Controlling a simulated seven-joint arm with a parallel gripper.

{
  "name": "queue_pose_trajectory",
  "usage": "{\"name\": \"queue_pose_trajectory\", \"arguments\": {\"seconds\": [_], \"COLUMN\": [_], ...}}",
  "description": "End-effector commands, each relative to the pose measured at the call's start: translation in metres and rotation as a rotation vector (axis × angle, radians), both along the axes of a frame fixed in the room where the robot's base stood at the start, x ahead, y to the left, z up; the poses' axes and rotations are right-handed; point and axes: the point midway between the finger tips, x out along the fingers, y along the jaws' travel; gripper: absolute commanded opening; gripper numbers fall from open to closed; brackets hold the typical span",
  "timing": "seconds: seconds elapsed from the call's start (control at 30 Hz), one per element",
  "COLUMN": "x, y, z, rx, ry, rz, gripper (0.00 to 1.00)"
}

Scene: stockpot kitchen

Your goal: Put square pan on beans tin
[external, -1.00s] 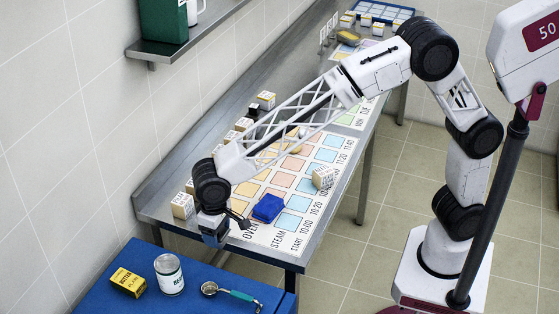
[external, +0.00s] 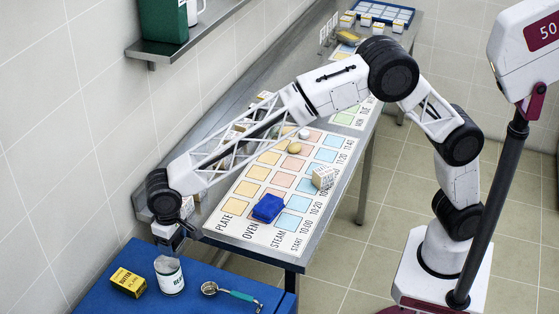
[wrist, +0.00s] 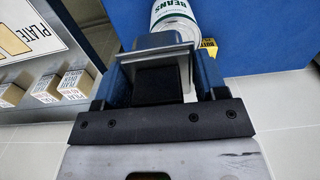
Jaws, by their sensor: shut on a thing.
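The beans tin (external: 170,281) is a white-labelled can standing upright on the blue surface at the lower left of the external view. It also shows at the top of the wrist view (wrist: 171,14), just beyond the pan. The square pan (wrist: 155,42) is a grey metal piece with a flared edge, held between the fingers of my gripper (wrist: 152,78). In the external view my gripper (external: 172,243) points down just above the tin, and the pan is hard to make out there. I cannot tell whether pan and tin touch.
A yellow butter box (external: 128,282) stands left of the tin, and a scoop with a green handle (external: 230,292) lies to its right. A steel counter with a schedule board (external: 225,222) holds a blue object (external: 268,208) and several small blocks. A shelf (external: 190,48) is above.

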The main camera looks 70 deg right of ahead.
Motion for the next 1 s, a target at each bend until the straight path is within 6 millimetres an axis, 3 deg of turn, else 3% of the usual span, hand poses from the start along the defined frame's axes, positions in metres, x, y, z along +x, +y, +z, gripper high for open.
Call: {"name": "queue_pose_trajectory", "arguments": {"seconds": [0.3,0.73,1.0], "x": [0.023,0.025,0.025], "y": [0.017,0.018,0.018], "z": [-0.003,-0.004,-0.027], "rx": [0.0,0.0,-0.001], "ry": [0.001,0.0,0.001], "rz": [0.0,0.0,0.0], "gripper": [0.36,0.36,0.36]}}
